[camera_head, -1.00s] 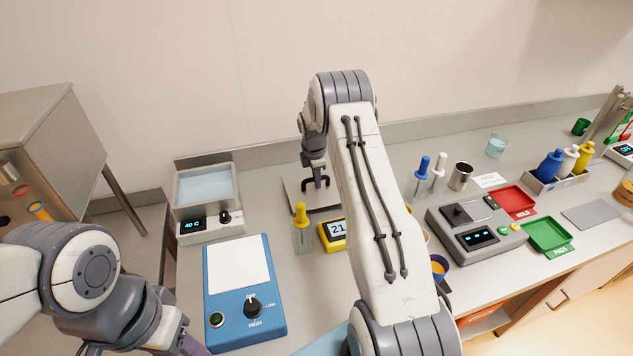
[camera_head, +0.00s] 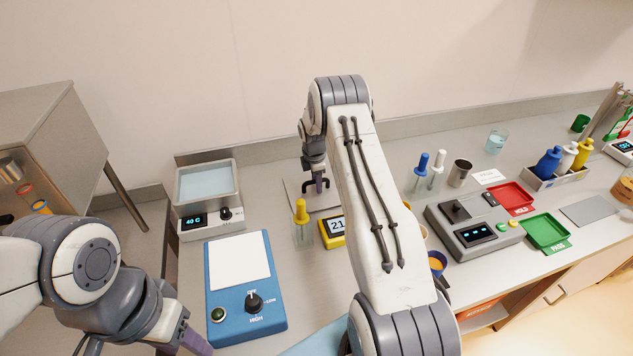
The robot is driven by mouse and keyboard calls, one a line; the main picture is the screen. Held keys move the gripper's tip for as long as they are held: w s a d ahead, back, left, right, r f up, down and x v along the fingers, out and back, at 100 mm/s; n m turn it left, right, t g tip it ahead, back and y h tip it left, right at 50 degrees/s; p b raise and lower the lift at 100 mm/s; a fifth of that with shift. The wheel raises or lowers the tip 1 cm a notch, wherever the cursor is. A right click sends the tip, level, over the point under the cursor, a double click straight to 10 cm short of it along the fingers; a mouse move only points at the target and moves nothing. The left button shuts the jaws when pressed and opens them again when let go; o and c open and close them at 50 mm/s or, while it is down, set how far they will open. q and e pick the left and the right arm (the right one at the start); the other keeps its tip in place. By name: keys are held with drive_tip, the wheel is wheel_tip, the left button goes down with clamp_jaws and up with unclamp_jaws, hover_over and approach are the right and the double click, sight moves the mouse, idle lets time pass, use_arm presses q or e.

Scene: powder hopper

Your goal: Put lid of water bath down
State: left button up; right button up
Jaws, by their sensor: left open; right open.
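The water bath (camera_head: 210,229) stands at the back left of the bench, uncovered, with pale blue water showing and a display reading 40 C. A flat grey metal plate, seemingly its lid (camera_head: 294,203), lies on the bench right of the bath, partly hidden by my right arm. My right gripper (camera_head: 317,188) is open and points down over this plate. Whether its fingers touch a handle there is too small to tell. My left gripper (camera_head: 190,341) is at the bottom edge, left of the blue hotplate, its tips cut off; it is open.
A blue hotplate (camera_head: 237,315) stands in front of the bath.

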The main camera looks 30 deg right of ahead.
sight(315, 193)
wheel_tip(315, 193, up, 11)
drive_tip(key=s+a+b, duration=0.1)
drive_tip(key=a+b, duration=0.1)
drive_tip(key=b, duration=0.1)
drive_tip(key=s+a+r+m+y, duration=0.1)
drive_tip(key=s+a+r, duration=0.3)
drive_tip(key=a, duration=0.5)
drive_tip(key=s+a+r+m, duration=0.1)
drive_tip(key=s+a+r, duration=0.1)
drive_tip(key=s+a, duration=0.45)
drive_tip(key=s+a+r+m+y, duration=0.1)
drive_tip(key=s+a+r, duration=0.25)
drive_tip(key=a, duration=0.65)
drive_tip(key=s+a+m, duration=0.2)
drive_tip(key=s+a, duration=0.1)
drive_tip(key=s, duration=0.9)
drive_tip(key=s+a+m+g, duration=0.1)
drive_tip(key=s+a, duration=0.3)
drive_tip(key=s, duration=0.8)
drive_tip(key=shift+f+m, duration=0.2)
drive_tip(key=shift+m, duration=0.7)
